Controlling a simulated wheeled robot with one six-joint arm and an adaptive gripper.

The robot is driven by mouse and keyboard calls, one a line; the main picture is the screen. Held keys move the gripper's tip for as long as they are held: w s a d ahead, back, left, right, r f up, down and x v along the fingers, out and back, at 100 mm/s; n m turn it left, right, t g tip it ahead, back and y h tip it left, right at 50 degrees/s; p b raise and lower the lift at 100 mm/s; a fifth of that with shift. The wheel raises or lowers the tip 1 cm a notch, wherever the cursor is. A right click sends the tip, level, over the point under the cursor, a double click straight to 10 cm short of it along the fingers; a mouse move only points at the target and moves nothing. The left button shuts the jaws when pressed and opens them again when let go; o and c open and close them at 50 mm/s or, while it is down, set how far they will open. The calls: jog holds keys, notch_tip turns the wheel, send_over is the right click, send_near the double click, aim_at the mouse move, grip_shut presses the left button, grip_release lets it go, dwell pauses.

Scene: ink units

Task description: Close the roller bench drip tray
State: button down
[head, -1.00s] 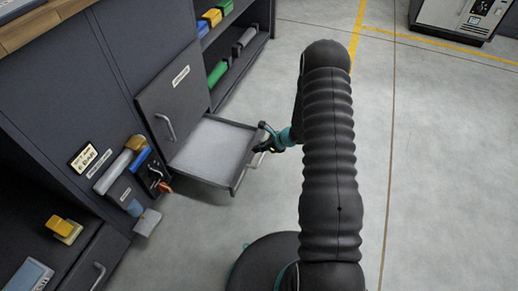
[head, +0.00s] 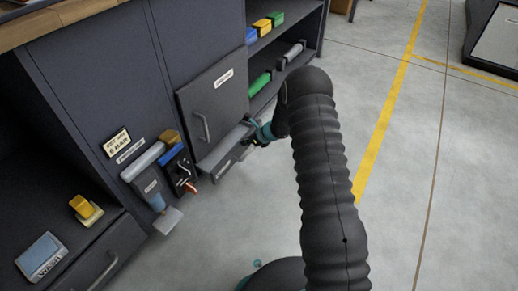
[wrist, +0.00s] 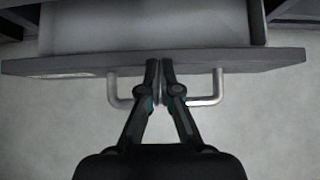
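The drip tray (head: 226,158) is a low, pale-lined drawer under a labelled grey drawer front (head: 212,100). In the head view only a narrow strip of it stands out from the bench. In the wrist view its grey front panel (wrist: 75,62) crosses the picture, with a bar handle (wrist: 205,101) and part of the pale inside (wrist: 150,30) beyond. My gripper (wrist: 160,64) has its fingers together at the front panel, between the handle's two ends. They hide the middle of the bar. In the head view my gripper (head: 256,138) is at the tray's right end, partly behind my arm.
Left of the tray, a blue-and-black tool holder (head: 180,168) and a grey holder (head: 148,182) stick out from the bench front. The floor (head: 235,225) in front is clear.

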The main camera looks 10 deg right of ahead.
jog(key=shift+w+a, duration=0.4)
jog(key=shift+a, duration=0.2)
jog(key=shift+w+a, duration=0.35)
jog(key=shift+a, duration=0.2)
jog(key=shift+d, duration=0.15)
